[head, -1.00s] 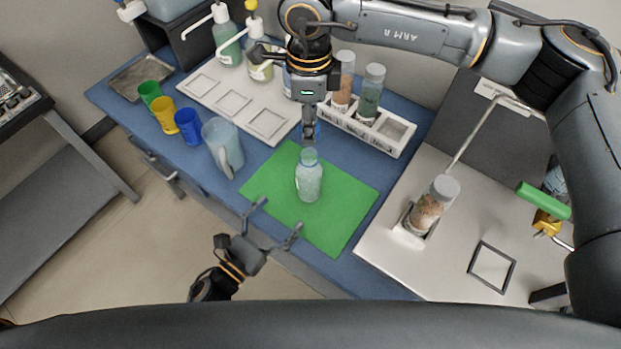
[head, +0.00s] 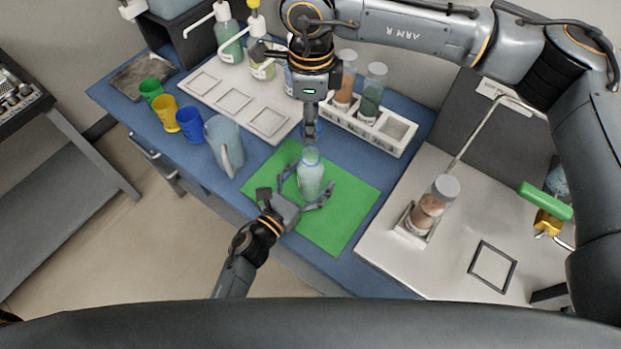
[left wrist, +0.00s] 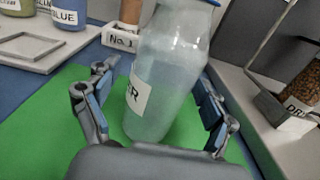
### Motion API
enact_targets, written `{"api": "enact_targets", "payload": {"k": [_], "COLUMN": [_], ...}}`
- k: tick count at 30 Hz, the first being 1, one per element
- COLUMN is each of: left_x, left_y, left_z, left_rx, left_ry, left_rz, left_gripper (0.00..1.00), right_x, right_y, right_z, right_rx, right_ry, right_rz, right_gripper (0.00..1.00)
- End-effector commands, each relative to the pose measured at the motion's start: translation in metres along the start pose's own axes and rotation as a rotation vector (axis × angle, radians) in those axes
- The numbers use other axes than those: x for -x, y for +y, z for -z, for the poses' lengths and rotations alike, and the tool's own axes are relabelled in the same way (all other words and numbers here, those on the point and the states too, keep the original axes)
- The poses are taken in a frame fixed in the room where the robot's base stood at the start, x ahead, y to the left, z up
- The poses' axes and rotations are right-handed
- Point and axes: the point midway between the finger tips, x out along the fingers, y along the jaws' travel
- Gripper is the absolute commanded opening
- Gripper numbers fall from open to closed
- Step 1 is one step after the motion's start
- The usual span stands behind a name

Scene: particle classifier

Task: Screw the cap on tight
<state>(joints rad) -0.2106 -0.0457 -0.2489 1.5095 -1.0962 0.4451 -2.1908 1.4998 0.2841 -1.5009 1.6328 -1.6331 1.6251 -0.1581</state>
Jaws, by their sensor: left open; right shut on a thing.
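A clear bottle (head: 311,182) with a pale blue-green look and a white label stands upright on the green mat (head: 345,215). It fills the middle of the left wrist view (left wrist: 165,75), where a blue edge of the cap (left wrist: 208,2) shows at its top. My right gripper (head: 310,138) points straight down over the bottle's mouth and is shut on the cap, which it mostly hides. My left gripper (head: 306,188) is open low over the mat, with one finger on each side of the bottle. In the left wrist view its fingers (left wrist: 154,82) stand apart from the bottle's sides.
A jug (head: 222,145) and green, yellow and blue cups (head: 189,124) stand left of the mat. A white rack (head: 370,128) with jars is behind right. A jar of brown grains (head: 432,205) stands on the white bench at right. The mat's front right is clear.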

Motion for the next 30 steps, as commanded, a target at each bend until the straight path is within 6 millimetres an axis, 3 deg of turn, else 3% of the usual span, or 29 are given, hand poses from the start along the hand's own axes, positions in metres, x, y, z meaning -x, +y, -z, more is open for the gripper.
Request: {"api": "enact_targets", "payload": {"k": [4,16,22,30], "left_x": [0.000,0.001,0.001,0.001], "left_y": [0.000,0.000,0.000,0.000], "left_z": [0.000,0.000,0.000,0.000], "left_rx": [0.000,0.000,0.000,0.000], "left_ry": [0.000,0.000,0.000,0.000], "left_rz": [0.000,0.000,0.001,0.001], "left_gripper": [0.83,0.02,0.00,0.00], "right_x": [0.000,0.000,-0.009,-0.046], "right_y": [0.000,0.000,0.000,0.000], "right_z": [0.000,0.000,0.000,0.000], "right_rx": [0.000,0.000,0.000,0.000], "right_ry": [0.000,0.000,0.001,0.001], "right_rz": [0.000,0.000,-0.002,-0.001], "right_gripper": [0.28,0.28,0.28,0.28]}}
